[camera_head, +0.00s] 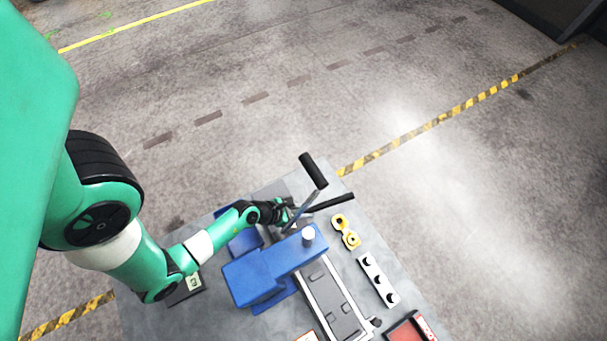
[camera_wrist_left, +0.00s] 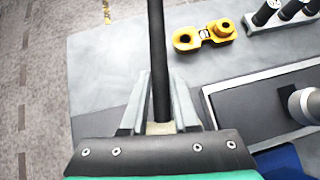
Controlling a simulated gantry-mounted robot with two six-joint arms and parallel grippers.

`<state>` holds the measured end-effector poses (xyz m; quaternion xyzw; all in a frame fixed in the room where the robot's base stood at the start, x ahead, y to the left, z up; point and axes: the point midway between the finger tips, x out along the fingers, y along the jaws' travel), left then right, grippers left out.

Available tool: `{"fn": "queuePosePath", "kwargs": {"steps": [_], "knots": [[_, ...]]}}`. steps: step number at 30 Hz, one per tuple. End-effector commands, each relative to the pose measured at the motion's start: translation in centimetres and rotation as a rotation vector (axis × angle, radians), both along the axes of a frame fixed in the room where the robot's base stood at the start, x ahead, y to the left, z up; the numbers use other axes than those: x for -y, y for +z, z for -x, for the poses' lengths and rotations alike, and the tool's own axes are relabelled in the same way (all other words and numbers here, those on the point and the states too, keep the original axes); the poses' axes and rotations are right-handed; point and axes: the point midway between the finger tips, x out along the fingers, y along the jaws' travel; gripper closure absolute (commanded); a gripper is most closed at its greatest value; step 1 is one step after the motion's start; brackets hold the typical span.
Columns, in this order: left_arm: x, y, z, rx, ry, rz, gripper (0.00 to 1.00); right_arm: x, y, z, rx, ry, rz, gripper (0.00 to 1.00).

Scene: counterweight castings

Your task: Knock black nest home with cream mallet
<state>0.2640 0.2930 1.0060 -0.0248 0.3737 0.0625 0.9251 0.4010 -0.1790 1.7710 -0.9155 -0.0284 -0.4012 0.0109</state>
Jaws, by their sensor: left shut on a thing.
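My left gripper (camera_head: 285,213) is shut on a slim black handle (camera_head: 330,203), which sticks out to the right over the table. In the left wrist view the same handle (camera_wrist_left: 157,60) rises from between the fingers (camera_wrist_left: 160,115), with a small cream part at its base. I take it to be the mallet; its head cannot be made out. I cannot tell which thing is the black nest; a pale-framed fixture with a dark inside (camera_head: 332,297) lies right of the blue machine, and it also shows in the left wrist view (camera_wrist_left: 262,108). My right gripper is not seen.
A blue machine (camera_head: 262,274) with a white cylinder stands by the gripper. A yellow part (camera_head: 346,232), a white block with black pegs (camera_head: 378,281) and a red tray (camera_head: 408,331) lie right.

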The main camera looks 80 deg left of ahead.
Motion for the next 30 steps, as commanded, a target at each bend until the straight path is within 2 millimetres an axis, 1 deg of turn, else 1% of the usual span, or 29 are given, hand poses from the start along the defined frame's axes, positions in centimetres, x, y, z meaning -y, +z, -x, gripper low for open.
{"fn": "queuePosePath", "kwargs": {"steps": [5,11,13,20,21,22,24,30], "knots": [[-0.1,0.2,-0.1,0.002,0.001,-0.001,1.0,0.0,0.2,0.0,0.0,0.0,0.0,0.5],[-0.1,0.6,-0.1,-0.009,-0.001,-0.001,1.0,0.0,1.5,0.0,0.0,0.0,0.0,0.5],[0.2,-0.6,-0.1,-0.011,-0.003,0.0,1.0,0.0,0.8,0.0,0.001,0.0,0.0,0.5],[0.9,-2.9,-0.3,-0.01,-0.003,0.0,1.0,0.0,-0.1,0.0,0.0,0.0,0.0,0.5],[1.1,-2.9,-0.4,-0.011,-0.004,0.0,1.0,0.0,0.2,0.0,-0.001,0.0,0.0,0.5],[1.4,-2.4,-0.5,-0.011,-0.004,0.0,1.0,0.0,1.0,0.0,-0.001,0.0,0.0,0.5],[1.8,-2.5,-0.6,-0.013,-0.004,0.0,1.0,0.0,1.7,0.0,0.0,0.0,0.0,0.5],[2.5,-2.7,-0.9,-0.01,-0.001,0.0,1.0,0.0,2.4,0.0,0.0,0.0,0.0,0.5]]}}
